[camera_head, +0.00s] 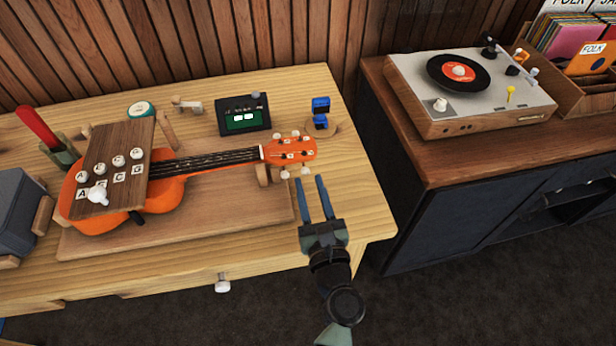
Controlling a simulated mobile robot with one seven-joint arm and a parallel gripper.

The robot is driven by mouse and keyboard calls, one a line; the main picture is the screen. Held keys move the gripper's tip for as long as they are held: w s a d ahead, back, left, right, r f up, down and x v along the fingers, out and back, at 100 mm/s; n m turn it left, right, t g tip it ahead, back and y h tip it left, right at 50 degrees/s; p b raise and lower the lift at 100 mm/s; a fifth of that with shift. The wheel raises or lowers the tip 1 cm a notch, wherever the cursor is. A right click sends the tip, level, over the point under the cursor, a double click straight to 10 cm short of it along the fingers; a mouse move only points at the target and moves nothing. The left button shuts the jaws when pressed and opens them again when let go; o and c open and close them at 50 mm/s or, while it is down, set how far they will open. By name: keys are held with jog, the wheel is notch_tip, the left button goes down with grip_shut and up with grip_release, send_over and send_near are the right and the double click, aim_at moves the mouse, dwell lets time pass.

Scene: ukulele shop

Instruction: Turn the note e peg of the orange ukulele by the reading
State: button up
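The orange ukulele (172,196) lies on a wooden base on the workbench, its neck pointing right. Its orange headstock (290,151) carries white pegs, two on the near side and others on the far side; I cannot tell which is E. A dark tuner (244,115) stands behind the neck with a green screen, its reading too small to make out. A brown board (137,148) over the body has round knobs and letter labels A, E, C, G, with a white knob near A. My gripper (312,186) is open and empty, its blue fingers just in front of the near pegs, apparently apart from them.
A blue clip-like object (321,112) stands behind the headstock. A red-handled tool (37,127) and a grey box (17,211) are at the left. A record player (470,85) sits on a dark cabinet at right. The bench's right front corner is clear.

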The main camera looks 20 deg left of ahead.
aim_at(305, 172)
jog(key=shift+x, duration=1.15)
grip_shut()
